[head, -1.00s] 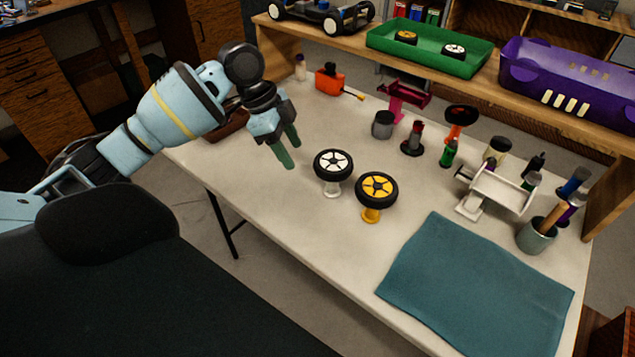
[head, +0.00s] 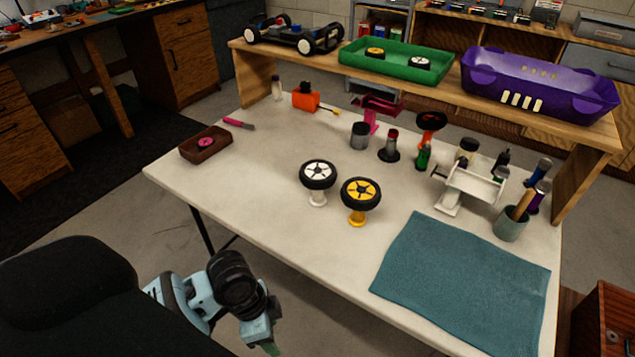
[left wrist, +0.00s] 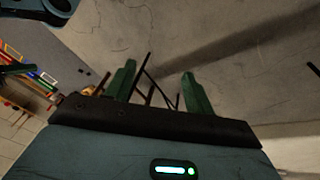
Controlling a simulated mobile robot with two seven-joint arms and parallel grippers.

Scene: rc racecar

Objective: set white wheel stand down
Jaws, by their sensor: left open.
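The white wheel stand (head: 318,199) stands upright on the table in the head view, with a black-tyred, white-spoked wheel (head: 318,174) on top. Just to its right is a yellow stand (head: 357,217) with a yellow-spoked wheel (head: 361,194). My left gripper (head: 268,345) is low in the head view, off the table's front edge and well apart from both stands. In the left wrist view its two green fingers (left wrist: 158,88) are spread with nothing between them. My right gripper is not in view.
A teal cloth (head: 462,285) covers the table's front right. A brown tray (head: 206,145) lies at the left. Bottles, a white stand (head: 470,190) and a cup (head: 510,224) crowd the right. A shelf behind holds a green tray (head: 397,64) and a purple car body (head: 540,85).

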